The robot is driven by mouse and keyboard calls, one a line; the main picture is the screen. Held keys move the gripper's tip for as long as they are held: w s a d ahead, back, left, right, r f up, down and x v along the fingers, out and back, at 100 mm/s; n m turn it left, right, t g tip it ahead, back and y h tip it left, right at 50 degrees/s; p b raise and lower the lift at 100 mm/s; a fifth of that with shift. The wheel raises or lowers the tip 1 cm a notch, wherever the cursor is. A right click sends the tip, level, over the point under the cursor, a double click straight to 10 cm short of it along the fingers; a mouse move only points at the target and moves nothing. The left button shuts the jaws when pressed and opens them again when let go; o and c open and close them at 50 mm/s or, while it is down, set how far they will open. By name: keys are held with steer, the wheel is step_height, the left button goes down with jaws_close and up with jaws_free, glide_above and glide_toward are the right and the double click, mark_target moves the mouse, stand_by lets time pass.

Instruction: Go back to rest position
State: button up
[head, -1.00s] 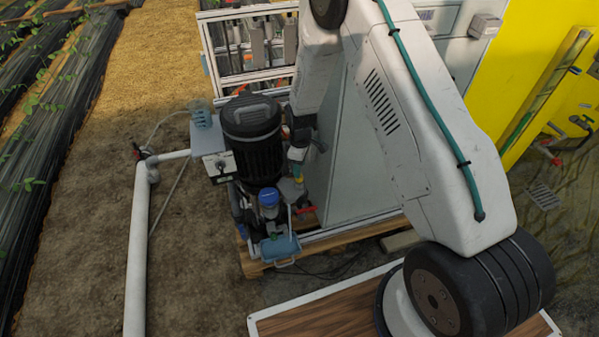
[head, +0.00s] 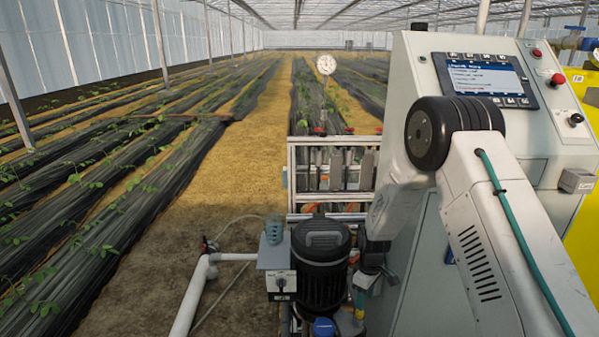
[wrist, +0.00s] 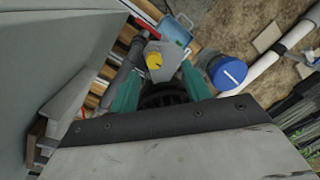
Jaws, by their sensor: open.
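My gripper (wrist: 160,78) is open in the wrist view, with its two teal fingers apart and nothing seen held between them. A grey fitting with a yellow knob (wrist: 154,61) lies just beyond the fingertips; I cannot tell the gap. In the head view my arm bends over at the elbow and its end reaches down beside the black pump motor (head: 320,262), in front of the grey control cabinet (head: 425,270). The fingertips are hard to make out there.
A white pipe (head: 195,300) and a switch box (head: 280,282) stand left of the motor. A rack (head: 330,142) stands behind it.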

steer(key=s+d+r+m+t, duration=0.1)
steer(key=s+r+m, duration=0.3)
steer(key=s+r, duration=1.4)
steer(key=s+d+r+m+t, duration=0.1)
steer(key=s+r+m, duration=0.4)
steer(key=s+r, duration=1.3)
step_height(320, 180, up, 5)
steer(key=shift+s+d+m+t, duration=0.3)
steer(key=shift+s, duration=0.1)
